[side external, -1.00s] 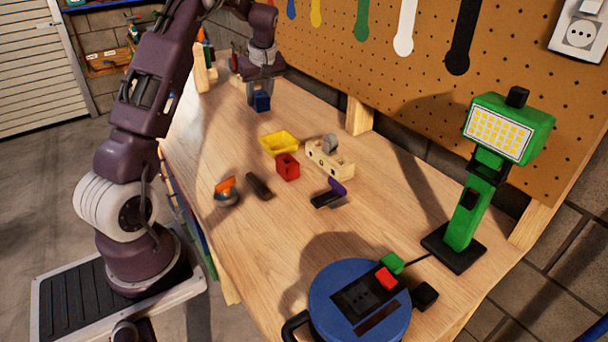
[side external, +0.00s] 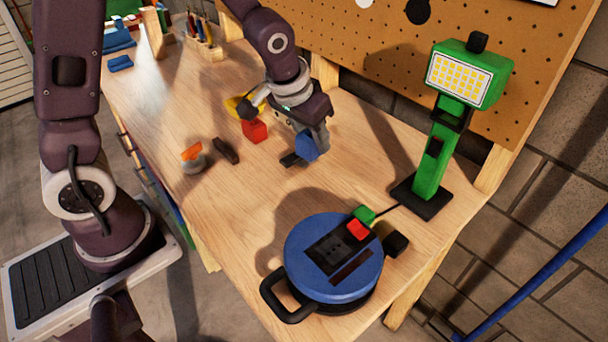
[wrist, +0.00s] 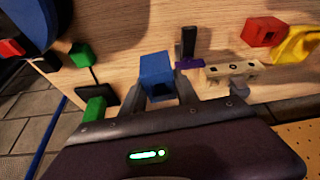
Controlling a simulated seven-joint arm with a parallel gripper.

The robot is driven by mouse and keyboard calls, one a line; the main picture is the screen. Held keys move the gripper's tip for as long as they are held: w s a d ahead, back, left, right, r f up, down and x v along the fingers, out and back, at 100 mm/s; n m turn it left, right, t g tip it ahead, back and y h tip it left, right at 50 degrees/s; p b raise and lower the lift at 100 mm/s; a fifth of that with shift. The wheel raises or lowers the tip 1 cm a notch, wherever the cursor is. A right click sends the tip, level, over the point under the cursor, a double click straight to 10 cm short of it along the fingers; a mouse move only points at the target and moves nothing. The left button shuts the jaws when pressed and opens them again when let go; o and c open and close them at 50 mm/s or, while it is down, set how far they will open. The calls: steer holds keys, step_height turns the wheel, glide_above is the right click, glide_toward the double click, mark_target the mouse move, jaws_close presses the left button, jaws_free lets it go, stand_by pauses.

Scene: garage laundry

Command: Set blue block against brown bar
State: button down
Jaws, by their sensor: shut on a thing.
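The blue block (side external: 306,147) is between the fingers of my gripper (side external: 308,138), which is shut on it. In the wrist view the block (wrist: 156,70) sits between the two fingertips, with its hollow end showing. It appears held above the bench, beside a black piece (side external: 291,160) with a purple part (wrist: 189,63). The dark brown bar (side external: 226,150) lies on the bench to the left of my gripper in the side view, apart from the blue block. I cannot make it out in the wrist view.
A red block (side external: 255,131) and a yellow tray (side external: 238,107) are left of my gripper. A pale wooden piece with holes (wrist: 232,72) is close by. An orange-topped knob (side external: 193,160) stands near the bar. A blue cable reel (side external: 333,258) and green lamp (side external: 440,150) stand right.

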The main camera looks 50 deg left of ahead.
steer(key=shift+m+h, duration=0.3)
steer(key=shift+m, duration=0.3)
steer(key=s+d+f, duration=0.1)
steer(key=s+f, duration=0.1)
steer(key=s+d+f, duration=0.1)
steer(key=f, duration=0.1)
steer(key=shift+d, duration=0.35)
step_height(320, 180, up, 11)
steer(key=w+a+n+y, duration=0.1)
steer(key=w+a+n, duration=0.2)
steer(key=a, duration=0.6)
steer(key=w+a+n+g+y, duration=0.1)
steer(key=w+a+n, duration=0.2)
steer(key=a, duration=0.7)
steer(key=w+a+n+y, duration=0.1)
steer(key=w+a+n, duration=0.2)
steer(key=a, duration=0.6)
steer(key=s+a+n+g+y, duration=0.1)
steer(key=s+a+n, duration=0.15)
steer(key=a, duration=0.75)
steer(key=s+a+n+g, duration=0.15)
steer(key=s+a, duration=0.25)
steer(key=a, duration=0.5)
steer(key=shift+t, duration=0.45)
step_height(320, 180, down, 15)
steer(key=shift+r, duration=0.1)
steer(key=shift+f, duration=0.2)
steer(key=shift+f, duration=0.1)
